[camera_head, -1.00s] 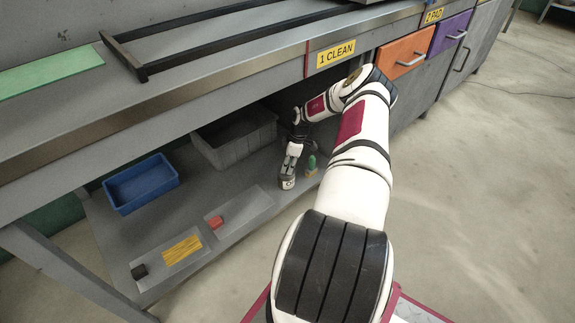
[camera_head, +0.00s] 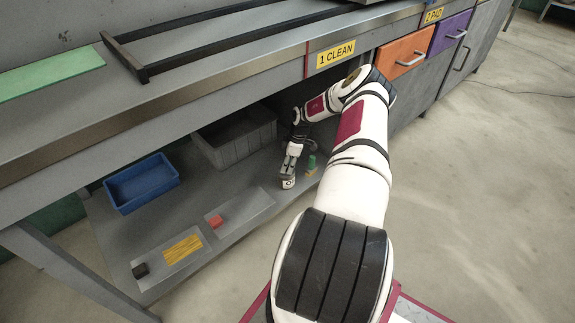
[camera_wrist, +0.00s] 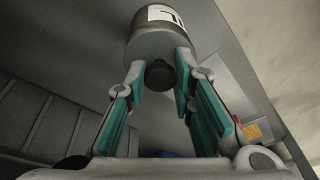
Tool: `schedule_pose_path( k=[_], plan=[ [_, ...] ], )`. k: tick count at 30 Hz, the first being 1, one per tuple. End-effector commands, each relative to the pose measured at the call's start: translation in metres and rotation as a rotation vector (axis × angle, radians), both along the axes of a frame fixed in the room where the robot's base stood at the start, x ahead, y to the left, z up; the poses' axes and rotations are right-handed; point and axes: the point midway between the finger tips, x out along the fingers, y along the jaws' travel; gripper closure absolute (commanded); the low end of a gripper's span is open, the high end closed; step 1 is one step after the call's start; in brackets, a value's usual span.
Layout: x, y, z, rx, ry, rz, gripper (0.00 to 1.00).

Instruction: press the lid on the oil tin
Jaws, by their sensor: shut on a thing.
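The oil tin (camera_head: 288,183) stands upright on the lower shelf, small and pale below my gripper in the head view. In the wrist view the tin (camera_wrist: 168,17) is a grey cylinder with a white label and dark marking. The lid (camera_wrist: 140,50) is a grey disc at the tin's near end, with a round black knob (camera_wrist: 159,75). My gripper (camera_wrist: 160,68) is shut on the lid, its teal-padded fingers on both sides of the knob. In the head view my gripper (camera_head: 291,166) points down onto the tin. I cannot tell whether the lid is fully seated.
A grey crate (camera_head: 237,148) and a blue bin (camera_head: 140,187) are to the left. A tray (camera_head: 232,219) with a red block lies in front. The counter (camera_head: 220,90) overhangs the shelf.

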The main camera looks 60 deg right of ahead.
Motion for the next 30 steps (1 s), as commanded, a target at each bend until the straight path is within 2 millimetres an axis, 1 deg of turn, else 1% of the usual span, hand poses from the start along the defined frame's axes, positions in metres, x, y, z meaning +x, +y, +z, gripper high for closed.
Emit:
schedule_pose_path(
  k=[7, 8, 9, 10, 11, 17, 18, 20, 21, 30],
  plan=[
    [0.0001, -0.0001, -0.0001, 0.0, 0.0, 0.0, 1.0],
    [0.0001, -0.0001, -0.0001, 0.0, 0.0, 0.0, 0.73],
    [0.0001, -0.0001, 0.0, 0.0, 0.0, 0.0, 0.64],
    [0.0001, -0.0001, 0.0, 0.0, 0.0, 0.0, 0.57],
    [0.0001, -0.0001, 0.0, 0.0, 0.0, 0.0, 0.54],
    [0.0001, -0.0001, 0.0, 0.0, 0.0, 0.0, 0.54],
    [0.0, -0.0001, 0.0, 0.0, 0.0, 0.0, 0.49],
    [0.0, -0.0001, 0.0, 0.0, 0.0, 0.0, 0.36],
    [0.0, -0.0001, 0.0, 0.0, 0.0, 0.0, 0.34],
    [0.0, -0.0002, 0.0004, 0.0, 0.0, 0.0, 0.34]
  ],
)
